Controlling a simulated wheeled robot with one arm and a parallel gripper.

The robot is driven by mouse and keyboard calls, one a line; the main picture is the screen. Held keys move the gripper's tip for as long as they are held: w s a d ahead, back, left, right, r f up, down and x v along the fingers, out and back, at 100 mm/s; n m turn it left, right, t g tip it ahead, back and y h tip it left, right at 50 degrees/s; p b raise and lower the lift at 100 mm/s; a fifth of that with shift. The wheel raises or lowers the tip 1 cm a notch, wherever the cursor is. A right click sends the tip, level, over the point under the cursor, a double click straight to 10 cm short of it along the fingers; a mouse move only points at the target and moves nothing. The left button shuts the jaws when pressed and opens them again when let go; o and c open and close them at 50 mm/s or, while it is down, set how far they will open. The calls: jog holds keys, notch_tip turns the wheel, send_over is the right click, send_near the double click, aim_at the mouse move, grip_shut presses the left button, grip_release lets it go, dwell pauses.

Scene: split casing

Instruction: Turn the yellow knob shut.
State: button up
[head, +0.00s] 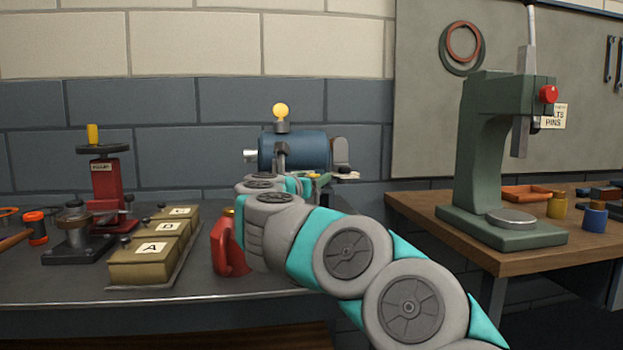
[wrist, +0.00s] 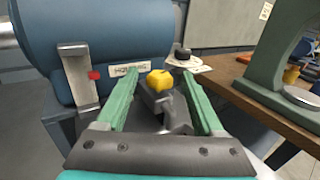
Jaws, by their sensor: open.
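A yellow knob (wrist: 160,80) on a grey stem shows in the wrist view, beside the blue casing (wrist: 100,45). My gripper (wrist: 168,76) is open, with one green finger on each side of the knob. Gaps show between the knob and both fingers. In the head view my arm hides most of the gripper and the front of the blue casing (head: 307,150). A yellow ball (head: 281,111) stands on top of the casing there. I cannot tell how far the knob is turned.
A grey bracket with a red button (wrist: 93,75) is left of my fingers. A red can (head: 228,247) and lettered boxes (head: 150,262) stand left of my arm. A green press (head: 478,170) stands on the wooden bench at right.

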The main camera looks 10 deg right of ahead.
jog(key=b+v, duration=0.1)
jog(key=v, duration=0.6)
jog(key=shift+s, duration=0.3)
jog(key=shift+a, duration=0.15)
